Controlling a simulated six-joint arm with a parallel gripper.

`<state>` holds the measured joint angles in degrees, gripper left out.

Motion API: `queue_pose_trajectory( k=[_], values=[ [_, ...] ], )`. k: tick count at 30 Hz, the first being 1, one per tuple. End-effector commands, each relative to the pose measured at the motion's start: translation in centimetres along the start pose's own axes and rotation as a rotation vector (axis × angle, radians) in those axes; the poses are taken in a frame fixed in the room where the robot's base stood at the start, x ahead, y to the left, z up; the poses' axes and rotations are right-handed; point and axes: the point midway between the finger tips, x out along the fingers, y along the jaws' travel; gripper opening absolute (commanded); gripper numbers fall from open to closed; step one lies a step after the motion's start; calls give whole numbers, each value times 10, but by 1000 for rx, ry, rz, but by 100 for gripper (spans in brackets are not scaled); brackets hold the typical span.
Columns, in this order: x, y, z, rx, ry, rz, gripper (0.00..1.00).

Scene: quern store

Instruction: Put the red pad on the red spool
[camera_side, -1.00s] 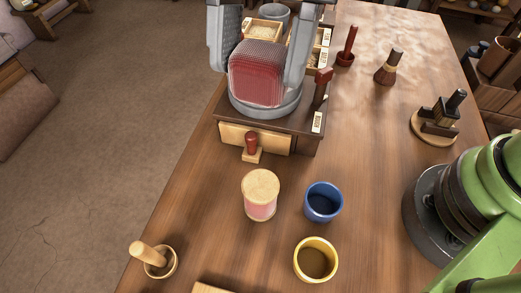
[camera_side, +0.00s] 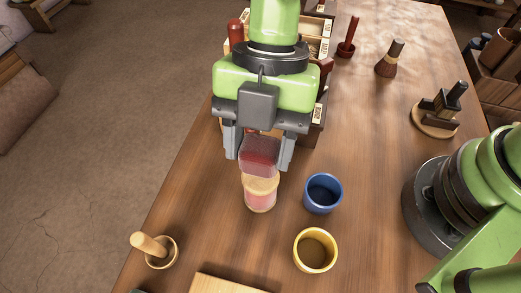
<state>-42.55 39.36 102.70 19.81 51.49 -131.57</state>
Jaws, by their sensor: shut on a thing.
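My gripper (camera_side: 259,158) is shut on the red pad (camera_side: 259,154), a dark red block with its sides between the two grey fingers. The pad is just above the red spool (camera_side: 260,194), and its lower edge overlaps the far part of the spool's top in the picture. I cannot tell whether the pad touches it. The spool stands upright on the table, with a pale wooden top and a pinkish red body. The near part of its top is visible; the far part is hidden by the pad.
A blue cup (camera_side: 340,194) stands close right of the spool, and a yellow cup (camera_side: 297,250) stands nearer. A wooden mortar with pestle (camera_side: 152,247) is at the left edge. A drawer cabinet (camera_side: 317,125) is partly hidden behind my gripper.

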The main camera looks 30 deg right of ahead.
Motion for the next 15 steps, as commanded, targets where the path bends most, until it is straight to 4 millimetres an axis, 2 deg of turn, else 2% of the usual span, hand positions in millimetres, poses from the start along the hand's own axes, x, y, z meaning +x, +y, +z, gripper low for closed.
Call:
queue_pose_trajectory(
  k=[5,15],
  values=[
    [23,-1,9,2,1,-5,27],
    [26,0,11,1,0,-1,27]
  ],
)
